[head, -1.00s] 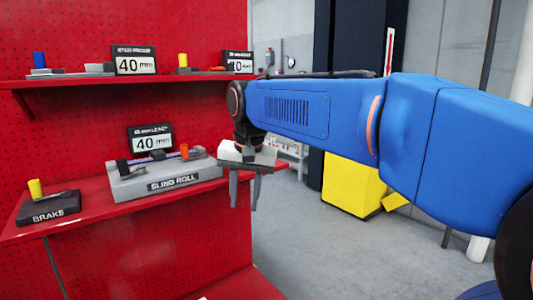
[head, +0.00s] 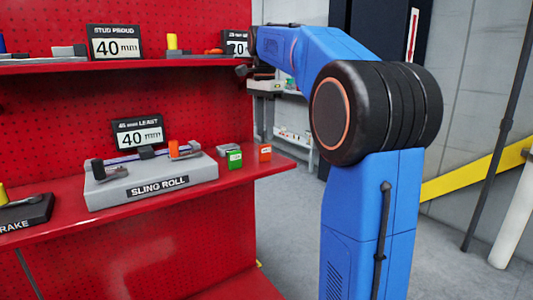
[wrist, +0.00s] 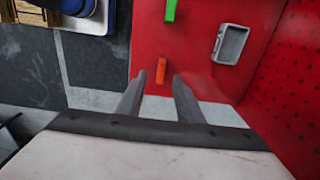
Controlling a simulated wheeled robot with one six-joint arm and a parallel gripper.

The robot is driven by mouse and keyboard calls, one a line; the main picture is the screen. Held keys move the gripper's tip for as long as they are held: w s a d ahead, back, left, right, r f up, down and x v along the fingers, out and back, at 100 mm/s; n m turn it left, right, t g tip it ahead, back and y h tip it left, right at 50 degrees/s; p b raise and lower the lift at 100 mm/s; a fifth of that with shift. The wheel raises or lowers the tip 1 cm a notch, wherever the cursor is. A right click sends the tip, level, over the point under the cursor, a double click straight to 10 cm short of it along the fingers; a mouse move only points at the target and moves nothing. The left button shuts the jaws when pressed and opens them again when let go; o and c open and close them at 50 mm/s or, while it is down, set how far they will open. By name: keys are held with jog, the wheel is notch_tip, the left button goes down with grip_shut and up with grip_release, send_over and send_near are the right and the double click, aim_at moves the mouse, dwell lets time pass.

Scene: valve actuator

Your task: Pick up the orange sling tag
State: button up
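The orange tag (head: 265,153) is a small block with a pale label, standing at the right end of the lower red shelf. In the wrist view the orange tag (wrist: 161,71) shows as a narrow strip near the shelf's edge, between the lines of my two fingertips. My gripper (wrist: 159,76) is open and empty.
A grey sling roll stand (head: 150,184) with an orange piece (head: 173,148) on it stands left of the tags. The upper red shelf (head: 120,66) is close to my wrist. A grey hollow holder (wrist: 230,44) shows in the wrist view.

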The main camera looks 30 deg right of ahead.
aim_at(265, 146)
jog(key=f, duration=0.6)
jog(key=shift+w+d+f, duration=0.15)
jog(key=shift+d+f, duration=0.05)
grip_shut()
